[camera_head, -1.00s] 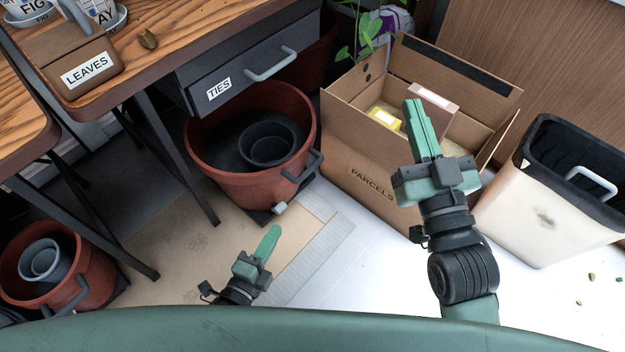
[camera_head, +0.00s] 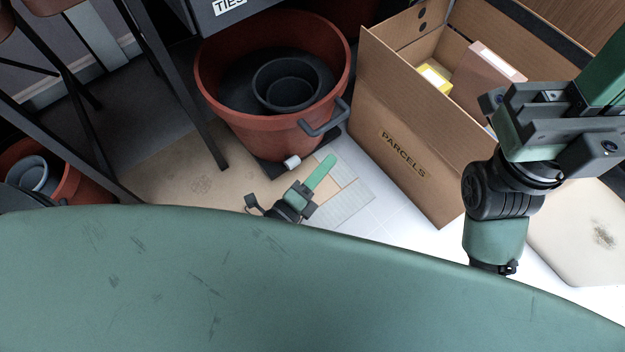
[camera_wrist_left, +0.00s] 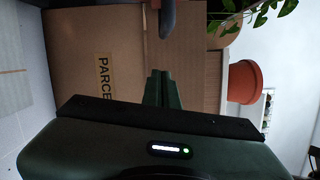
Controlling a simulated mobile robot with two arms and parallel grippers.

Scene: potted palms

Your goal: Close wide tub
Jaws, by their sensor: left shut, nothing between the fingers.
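The wide tub (camera_head: 270,132) is red-brown, with dark pots inside and a grey handle (camera_head: 325,122) on its front right. It stands under the desk in the head view. My left gripper (camera_head: 322,168) is shut and empty, its tip just below the handle in the picture; I see no contact. In the left wrist view its fingers (camera_wrist_left: 162,88) are together before the parcels box, and a dark curved part, probably the handle, shows at the top. My right gripper (camera_head: 602,75) is at the upper right; its fingertips leave the frame.
The cardboard parcels box (camera_head: 400,150) stands right of the tub, open, with small boxes inside. A smaller red tub (camera_head: 75,185) is at the left. Desk legs (camera_head: 185,95) stand left of the wide tub.

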